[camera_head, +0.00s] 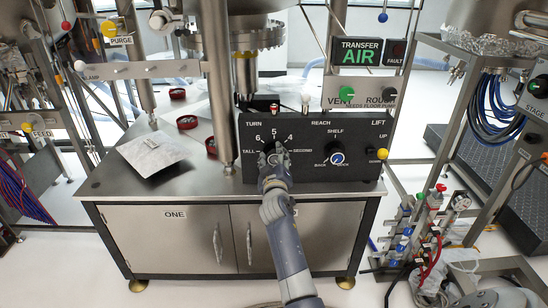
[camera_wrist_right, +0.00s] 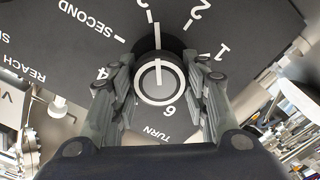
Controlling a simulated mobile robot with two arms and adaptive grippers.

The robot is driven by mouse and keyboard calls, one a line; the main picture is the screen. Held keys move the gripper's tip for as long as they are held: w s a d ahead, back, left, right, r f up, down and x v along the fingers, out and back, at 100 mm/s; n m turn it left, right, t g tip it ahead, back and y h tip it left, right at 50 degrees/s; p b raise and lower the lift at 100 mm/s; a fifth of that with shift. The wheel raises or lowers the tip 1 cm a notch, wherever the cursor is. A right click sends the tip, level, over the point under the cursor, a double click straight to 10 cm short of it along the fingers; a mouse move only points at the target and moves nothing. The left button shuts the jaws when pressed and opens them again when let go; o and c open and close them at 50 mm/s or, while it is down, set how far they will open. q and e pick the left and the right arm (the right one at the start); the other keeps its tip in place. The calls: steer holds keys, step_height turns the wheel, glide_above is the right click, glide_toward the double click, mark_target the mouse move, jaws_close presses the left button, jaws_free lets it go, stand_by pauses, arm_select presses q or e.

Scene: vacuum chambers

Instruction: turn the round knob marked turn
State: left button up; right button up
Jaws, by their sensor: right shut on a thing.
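The round turn knob is on the black control panel (camera_head: 302,171), below the word TURN and a ring of numbers. My right gripper (camera_head: 274,150) reaches up from below and covers most of it in the head view. In the right wrist view the knob (camera_wrist_right: 158,80) is dark with a white ring and a white pointer line. The fingers of my right gripper (camera_wrist_right: 158,90) stand on both sides of it, shut on it. My left gripper is not in view.
The panel stands on a metal cabinet (camera_head: 175,235) marked ONE. To the right on the panel is a REACH knob (camera_head: 336,158) and a yellow LIFT knob (camera_head: 381,153). A metal plate (camera_head: 153,153) and small red-rimmed dishes (camera_head: 187,122) lie on the cabinet top.

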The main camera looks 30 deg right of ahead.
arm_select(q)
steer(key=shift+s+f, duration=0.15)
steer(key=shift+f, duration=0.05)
arm_select(e)
steer(key=shift+n, duration=0.6)
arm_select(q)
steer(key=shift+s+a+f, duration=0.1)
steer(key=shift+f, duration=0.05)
arm_select(e)
steer(key=o, duration=1)
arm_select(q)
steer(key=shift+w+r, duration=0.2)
arm_select(e)
steer(key=shift+w, duration=0.1)
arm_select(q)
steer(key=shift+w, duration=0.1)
arm_select(e)
steer(key=shift+v, duration=3.8)
steer(key=shift+d, duration=0.1)
